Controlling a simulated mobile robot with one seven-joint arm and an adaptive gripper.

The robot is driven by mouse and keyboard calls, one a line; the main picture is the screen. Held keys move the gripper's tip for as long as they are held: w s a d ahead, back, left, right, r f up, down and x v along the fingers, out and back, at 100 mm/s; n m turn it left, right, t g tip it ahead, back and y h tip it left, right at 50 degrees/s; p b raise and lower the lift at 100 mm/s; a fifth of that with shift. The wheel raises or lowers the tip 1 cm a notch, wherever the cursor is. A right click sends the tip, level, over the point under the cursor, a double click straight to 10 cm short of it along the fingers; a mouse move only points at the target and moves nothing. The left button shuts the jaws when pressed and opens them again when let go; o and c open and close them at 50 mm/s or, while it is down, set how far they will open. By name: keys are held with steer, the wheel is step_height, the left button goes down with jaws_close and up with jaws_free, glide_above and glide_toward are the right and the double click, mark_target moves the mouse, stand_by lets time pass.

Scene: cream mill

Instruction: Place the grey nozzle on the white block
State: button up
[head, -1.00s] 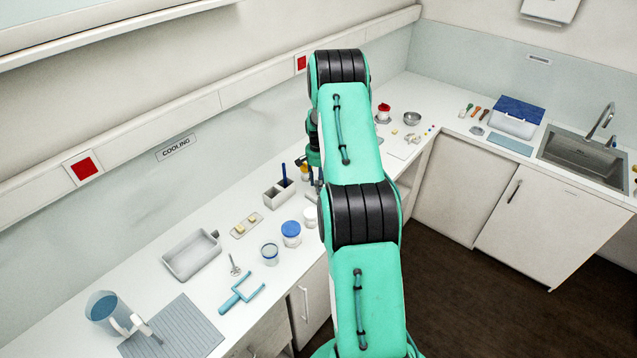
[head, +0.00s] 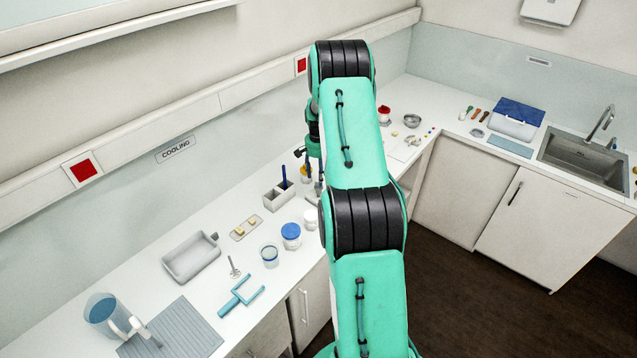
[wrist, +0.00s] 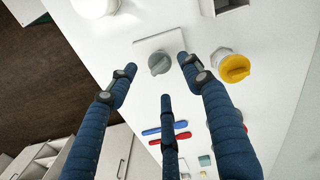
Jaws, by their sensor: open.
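A round grey piece with a raised ridge, which looks like the grey nozzle (wrist: 159,62), shows in the wrist view between and beyond my fingertips. It sits on or over a pale square slab (wrist: 172,41), which may be the white block; I cannot tell its height. My gripper (wrist: 157,80) is open, its dark blue fingers spread around the nozzle's near side with nothing between them. In the head view my arm hides the nozzle and slab.
A yellow-capped jar (wrist: 234,68) stands close to the right finger. A white jar (wrist: 95,6) is at the upper left, a grey holder (head: 279,197) nearby. Red and blue strips (wrist: 182,124) lie under the fingers. Bare counter (wrist: 125,22) shows around the slab.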

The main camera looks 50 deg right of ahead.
step_height(320, 180, up, 7)
steer(key=shift+b, duration=0.35)
stand_by(0.7)
